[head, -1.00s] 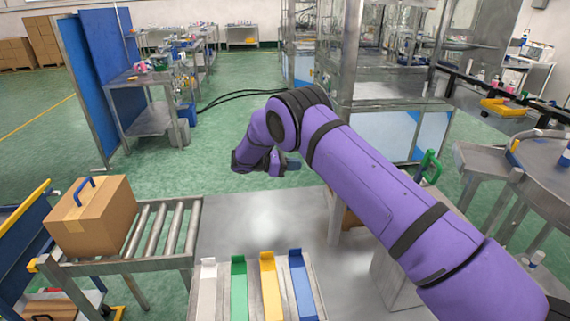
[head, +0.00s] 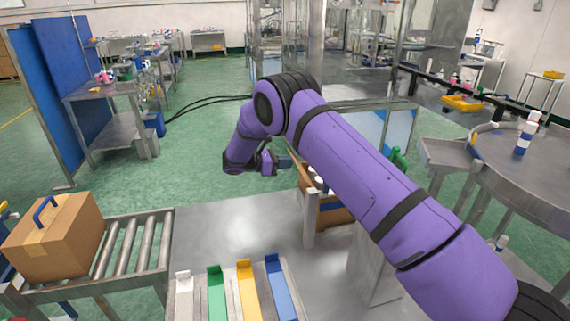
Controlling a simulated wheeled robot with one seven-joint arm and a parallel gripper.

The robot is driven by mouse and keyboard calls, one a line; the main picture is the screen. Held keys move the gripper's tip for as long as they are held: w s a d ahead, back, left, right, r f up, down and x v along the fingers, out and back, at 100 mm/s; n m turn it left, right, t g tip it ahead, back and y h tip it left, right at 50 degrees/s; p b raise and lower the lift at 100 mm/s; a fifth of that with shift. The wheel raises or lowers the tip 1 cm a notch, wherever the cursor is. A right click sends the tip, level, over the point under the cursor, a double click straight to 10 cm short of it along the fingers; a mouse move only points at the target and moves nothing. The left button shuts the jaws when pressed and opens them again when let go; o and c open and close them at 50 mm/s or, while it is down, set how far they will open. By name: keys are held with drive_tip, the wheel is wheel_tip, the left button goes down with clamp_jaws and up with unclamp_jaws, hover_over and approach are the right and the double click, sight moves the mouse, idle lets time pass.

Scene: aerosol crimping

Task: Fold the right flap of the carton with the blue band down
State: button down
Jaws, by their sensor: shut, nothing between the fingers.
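An open brown carton (head: 336,216) stands on the steel table, largely hidden behind my purple arm. A strip of blue shows on its side, and white bottle tops show inside it. Its right flap is hidden by my arm, so I cannot tell how it stands. My gripper (head: 285,161) is shut and empty, small in the picture, beyond and to the left of the carton's visible edge. It looks apart from the carton.
A closed carton with a blue handle (head: 55,237) sits on the roller conveyor (head: 135,245) at left. White, green, yellow and blue channels (head: 280,290) lie at the front. A round steel table (head: 530,165) stands at right. The table's middle is bare.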

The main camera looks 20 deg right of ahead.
drive_tip(key=shift+d+r+y, duration=0.3)
drive_tip(key=shift+r+y, duration=0.1)
drive_tip(key=shift+y, duration=0.2)
drive_tip(key=d+r+y, duration=0.1)
drive_tip(key=y, duration=0.1)
drive_tip(key=d+r+y, duration=0.1)
drive_tip(key=d+y, duration=0.1)
drive_tip(key=shift+d+r+y, duration=0.2)
drive_tip(key=shift+d+y, duration=0.1)
drive_tip(key=shift+d+r+y, duration=0.25)
drive_tip(key=shift+d+y, duration=0.5)
drive_tip(key=shift+y, duration=0.15)
drive_tip(key=d+f+y, duration=0.1)
drive_tip(key=d+y, duration=0.2)
drive_tip(key=y, duration=0.2)
drive_tip(key=d+f+y, duration=0.2)
drive_tip(key=d+y, duration=0.2)
drive_tip(key=d+f+y, duration=0.2)
drive_tip(key=d+y, duration=0.2)
drive_tip(key=y, duration=0.1)
drive_tip(key=shift+y, duration=0.3)
drive_tip(key=shift+d+f, duration=0.25)
drive_tip(key=shift+f, duration=0.25)
